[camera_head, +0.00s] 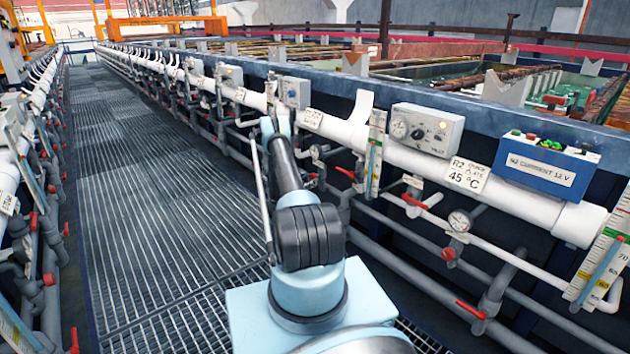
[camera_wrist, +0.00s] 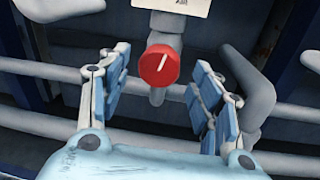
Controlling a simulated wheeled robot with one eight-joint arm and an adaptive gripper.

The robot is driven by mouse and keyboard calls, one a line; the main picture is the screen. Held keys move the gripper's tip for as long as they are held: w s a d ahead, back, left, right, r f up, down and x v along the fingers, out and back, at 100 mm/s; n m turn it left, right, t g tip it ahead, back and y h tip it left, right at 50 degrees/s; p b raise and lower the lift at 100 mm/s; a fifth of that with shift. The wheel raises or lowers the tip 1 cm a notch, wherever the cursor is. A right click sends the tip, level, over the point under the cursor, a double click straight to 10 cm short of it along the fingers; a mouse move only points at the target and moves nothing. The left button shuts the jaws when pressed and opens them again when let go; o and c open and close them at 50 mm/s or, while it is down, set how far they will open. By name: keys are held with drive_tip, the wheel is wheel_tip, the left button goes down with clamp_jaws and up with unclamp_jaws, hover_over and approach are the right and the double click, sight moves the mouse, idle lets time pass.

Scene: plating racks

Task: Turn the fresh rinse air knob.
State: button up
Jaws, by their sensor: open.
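The knob (camera_wrist: 158,66) is a round red dial with a white pointer line in the wrist view. It sits on a grey vertical pipe below a white label (camera_wrist: 172,5), whose visible text seems to end in "AIR"; the rest is cut off. The white line leans slightly to the right of vertical. My gripper (camera_wrist: 160,85) is open, with its blue-padded fingers on either side of the knob and a clear gap to each. Nothing is between the fingers but the knob in the background or between them; the exact depth is hard to tell. In the head view my arm hides this spot.
Grey horizontal pipes (camera_wrist: 45,118) run behind and below the fingers. In the head view, a blue box (camera_head: 545,165), a grey control box (camera_head: 427,130) and several red valve handles line the white pipe (camera_head: 520,203) at right. The grated walkway (camera_head: 140,200) is clear.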

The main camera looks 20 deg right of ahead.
sight(311, 179)
drive_tip(key=shift+x, duration=1.9)
drive_tip(key=c, duration=1.1)
